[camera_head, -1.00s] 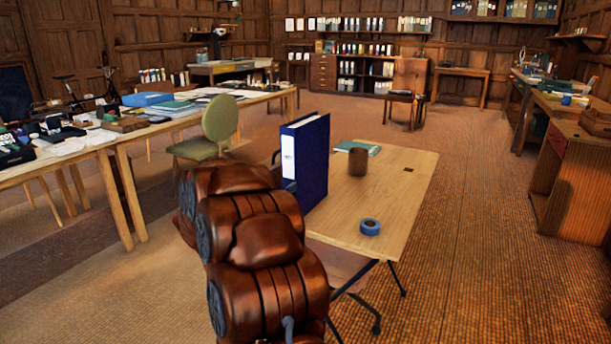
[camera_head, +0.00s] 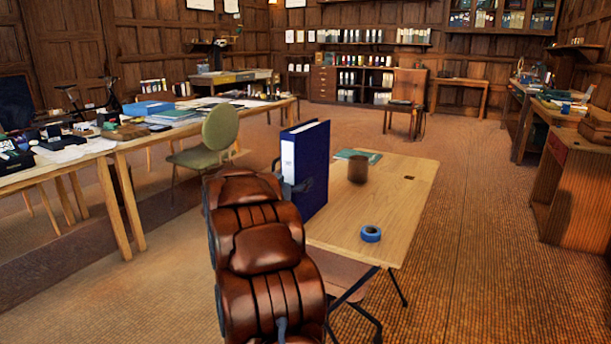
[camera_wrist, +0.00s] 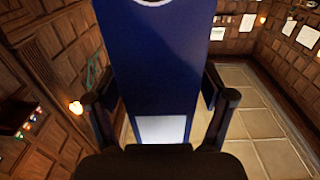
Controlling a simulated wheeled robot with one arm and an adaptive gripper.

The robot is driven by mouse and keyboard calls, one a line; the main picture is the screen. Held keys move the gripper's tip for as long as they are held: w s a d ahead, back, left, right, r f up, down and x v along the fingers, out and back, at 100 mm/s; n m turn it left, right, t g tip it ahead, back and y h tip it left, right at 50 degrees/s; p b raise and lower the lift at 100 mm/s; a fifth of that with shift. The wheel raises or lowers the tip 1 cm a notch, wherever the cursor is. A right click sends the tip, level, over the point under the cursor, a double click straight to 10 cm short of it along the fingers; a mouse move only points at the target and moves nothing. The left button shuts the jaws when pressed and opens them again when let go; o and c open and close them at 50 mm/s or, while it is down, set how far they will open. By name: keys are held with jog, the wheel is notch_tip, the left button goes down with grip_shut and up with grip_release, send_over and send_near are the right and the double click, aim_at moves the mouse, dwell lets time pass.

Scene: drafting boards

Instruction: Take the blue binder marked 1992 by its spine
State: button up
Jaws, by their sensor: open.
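The blue binder (camera_head: 313,165) stands upright on the near left part of the wooden table (camera_head: 400,215). Its spine faces left toward my arm and has a white label (camera_head: 287,160); I cannot read the label. My gripper (camera_head: 299,187) is at the spine, partly hidden by my arm. In the wrist view the binder (camera_wrist: 155,65) runs between the two spread fingers of my gripper (camera_wrist: 160,92), one on each side. The white label (camera_wrist: 162,129) shows low between them. I cannot tell whether either finger touches the binder.
A brown cup (camera_head: 358,167) and a teal book (camera_head: 357,155) are behind the binder on the table. A blue tape roll (camera_head: 371,234) lies near the front edge. A green chair (camera_head: 218,135) and a long cluttered table (camera_head: 122,200) are to the left.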

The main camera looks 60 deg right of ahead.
jog(key=shift+c, duration=0.3)
grip_shut()
dwell(0.4)
